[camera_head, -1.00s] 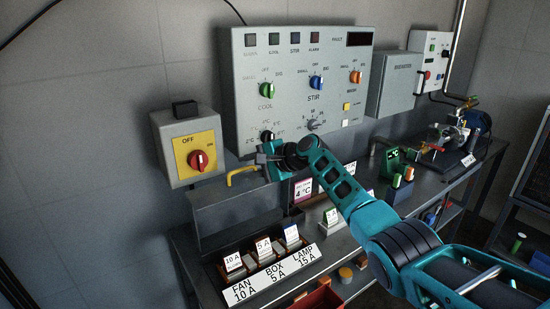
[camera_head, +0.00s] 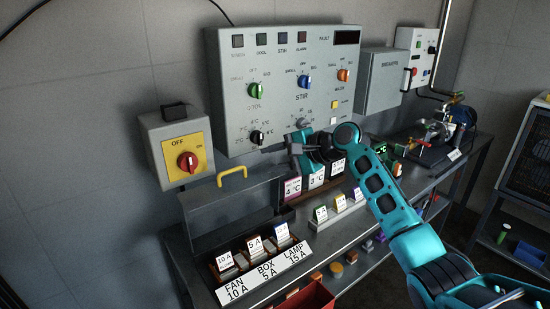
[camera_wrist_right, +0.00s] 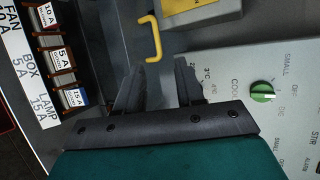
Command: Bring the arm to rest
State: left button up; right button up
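My right arm, teal and black, reaches in from the lower right of the head view. Its gripper (camera_head: 280,148) is in front of the lower edge of the grey control panel (camera_head: 232,105), right of the black temperature knob (camera_head: 257,137). In the right wrist view the two dark fingers (camera_wrist_right: 158,82) stand apart with nothing between them, so the gripper is open. The knob is clear of the gripper in the head view. My left gripper is not in view.
A switch box with a red knob (camera_head: 188,161) hangs at the left. Below are a yellow handle (camera_head: 232,175), a fuse tray labelled FAN, BOX, LAMP (camera_head: 264,274) and a red bin (camera_head: 309,299). Small cards (camera_head: 338,205) and a pump (camera_head: 440,130) stand on the bench to the right.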

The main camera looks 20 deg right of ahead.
dwell(0.3)
jog(key=s+f+n+h, duration=0.2)
jog(key=s+f, duration=0.3)
jog(key=f, duration=0.3)
jog(key=s+a+f+n+h, duration=0.1)
jog(key=s+f+n, duration=0.1)
jog(key=s+f, duration=0.45)
jog(key=s+f+n+h, duration=0.2)
jog(key=s+f, duration=0.1)
jog(key=f, duration=0.6)
jog(key=s+f+n+h, duration=0.1)
jog(key=s+n, duration=0.3)
jog(key=s, duration=0.6)
jog(key=s+a+f+n+t, duration=0.1)
jog(key=s+f+n, duration=0.3)
jog(key=s, duration=0.6)
jog(key=shift+a+h, duration=0.25)
jog(key=shift+h, duration=0.15)
